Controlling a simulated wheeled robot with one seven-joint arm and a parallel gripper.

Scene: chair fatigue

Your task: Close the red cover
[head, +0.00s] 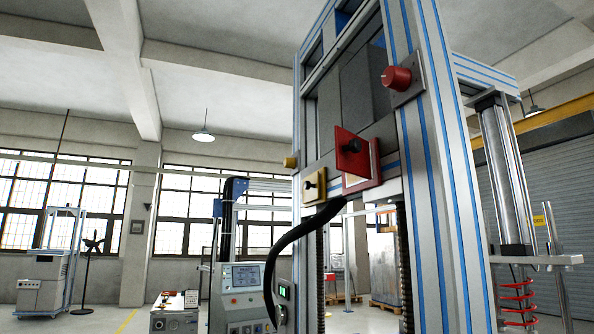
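The red cover (352,155) is a small square plate with a black knob, mounted on the crossbar of the tall machine frame. It stands out at an angle from a red-edged frame (376,162) behind it. A pale inner area shows between the two, so the cover looks open. My gripper is not in view.
A yellow cover (314,190) with a black knob sits left of the red one. A red round knob (396,78) juts from the upright above right. A thick black hose (298,232) curves below. A control console (240,285) stands behind at lower left.

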